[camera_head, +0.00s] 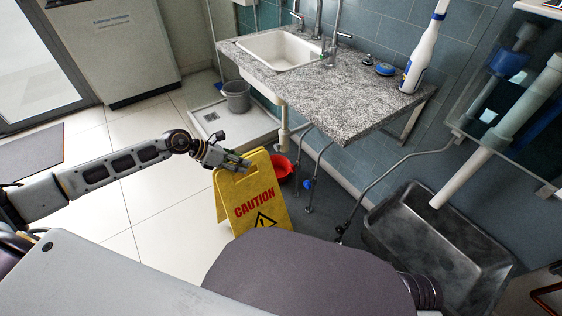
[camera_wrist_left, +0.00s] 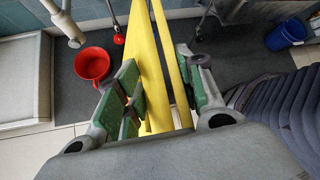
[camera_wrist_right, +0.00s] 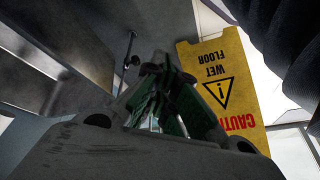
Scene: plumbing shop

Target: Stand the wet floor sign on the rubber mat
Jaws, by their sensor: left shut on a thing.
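The yellow wet floor sign (camera_head: 258,187) is upright in the middle of the head view, its CAUTION face toward me and its lower part hidden behind my own body. My left gripper (camera_head: 238,163) is shut on its top edge. In the left wrist view the sign's yellow panels (camera_wrist_left: 146,60) run between the green finger pads of my left gripper (camera_wrist_left: 155,98). Whether its feet touch the floor is hidden. A dark flat mat (camera_head: 30,153) lies on the tiles near the glass door. My right gripper (camera_wrist_right: 158,75) is shut and empty, with the sign beside it.
A red bucket (camera_head: 282,167) stands just behind the sign. A stone sink counter (camera_head: 330,95) is beyond it, with a grey bucket (camera_head: 237,96) at its left. A dark basin (camera_head: 440,240) is at the right. Pale tiles (camera_head: 120,180) left of the sign are clear.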

